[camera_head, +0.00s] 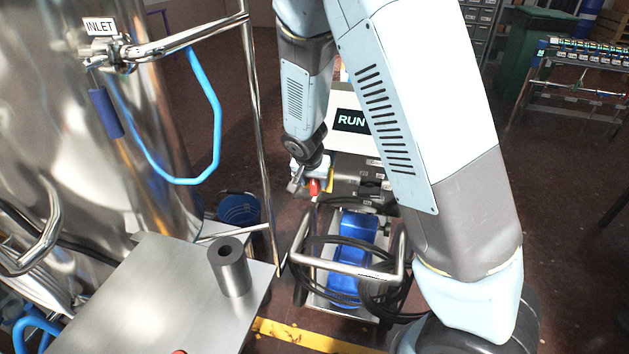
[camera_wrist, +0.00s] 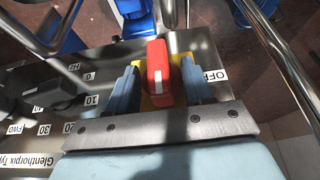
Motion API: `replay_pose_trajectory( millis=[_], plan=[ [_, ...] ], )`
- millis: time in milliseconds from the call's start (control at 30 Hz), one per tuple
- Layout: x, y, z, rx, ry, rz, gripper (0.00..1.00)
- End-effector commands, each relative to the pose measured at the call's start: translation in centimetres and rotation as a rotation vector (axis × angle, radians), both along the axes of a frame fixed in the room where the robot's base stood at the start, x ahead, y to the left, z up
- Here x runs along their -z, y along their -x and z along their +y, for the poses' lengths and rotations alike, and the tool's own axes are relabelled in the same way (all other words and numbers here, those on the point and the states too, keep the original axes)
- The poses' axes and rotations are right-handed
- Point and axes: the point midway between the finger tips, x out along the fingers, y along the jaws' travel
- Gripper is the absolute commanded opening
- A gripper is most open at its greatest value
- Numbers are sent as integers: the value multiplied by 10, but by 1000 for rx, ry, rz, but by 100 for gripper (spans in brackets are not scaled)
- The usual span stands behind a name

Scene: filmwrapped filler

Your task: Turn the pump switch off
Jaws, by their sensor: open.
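The pump switch is a red knob (camera_wrist: 158,62) with a white stripe, on a yellow plate (camera_wrist: 178,62). It also shows small in the head view (camera_head: 314,187). An OFF label (camera_wrist: 215,75) sits to the right of the knob in the wrist view. The stripe runs up and down the wrist picture, not toward that label. My gripper (camera_wrist: 159,76) is open, with one blue-grey finger on each side of the knob. I cannot tell whether either finger touches it. A RUN display (camera_head: 351,121) is lit on the white pump unit, partly hidden by my arm.
A metal tube frame (camera_head: 350,270) with black cable coils stands around a blue pump body (camera_head: 352,245). A steel table (camera_head: 150,300) with a grey cylinder (camera_head: 230,270) and a large steel tank (camera_head: 100,130) are at left. A vertical pipe (camera_head: 258,130) stands nearby.

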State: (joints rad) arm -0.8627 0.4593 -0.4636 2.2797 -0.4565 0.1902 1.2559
Motion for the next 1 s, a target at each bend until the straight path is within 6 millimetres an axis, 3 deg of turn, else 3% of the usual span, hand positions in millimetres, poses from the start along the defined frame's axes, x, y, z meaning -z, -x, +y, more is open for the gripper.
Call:
replay_pose_trajectory(
  millis=[67, 567, 1000],
  plan=[
    [0, 0, 0, 0, 0, 0, 48],
    [0, 0, 1, -1, 0, 0, 0],
    [0, 0, 4, -4, 97, 34, 0]
  ],
)
